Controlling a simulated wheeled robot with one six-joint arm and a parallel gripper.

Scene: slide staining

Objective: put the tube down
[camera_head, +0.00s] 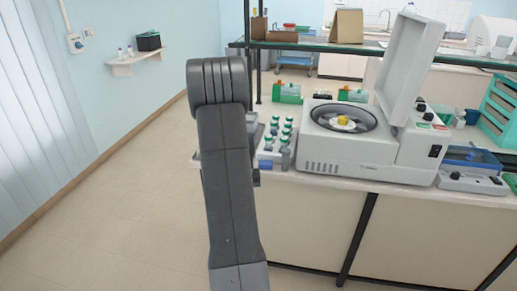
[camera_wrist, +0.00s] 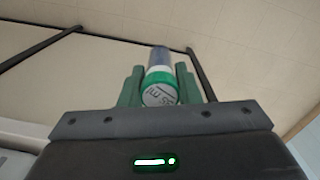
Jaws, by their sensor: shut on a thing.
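In the wrist view the tube (camera_wrist: 160,78) has a green-ringed cap with dark writing on its pale top and a greyish body beyond. My gripper (camera_wrist: 159,75) has green fingers on both sides of the tube and is shut on it. In the head view my arm covers the gripper, and I cannot clearly make out the held tube there. A rack of several green-capped tubes (camera_head: 273,142) stands on the bench just right of my arm.
An open centrifuge (camera_head: 350,150) with a raised lid stands on the bench (camera_head: 300,183) right of the rack. A blue tray (camera_head: 470,157) and a small grey device (camera_head: 470,182) are farther right. A shelf (camera_head: 360,48) spans the back. The floor at left is clear.

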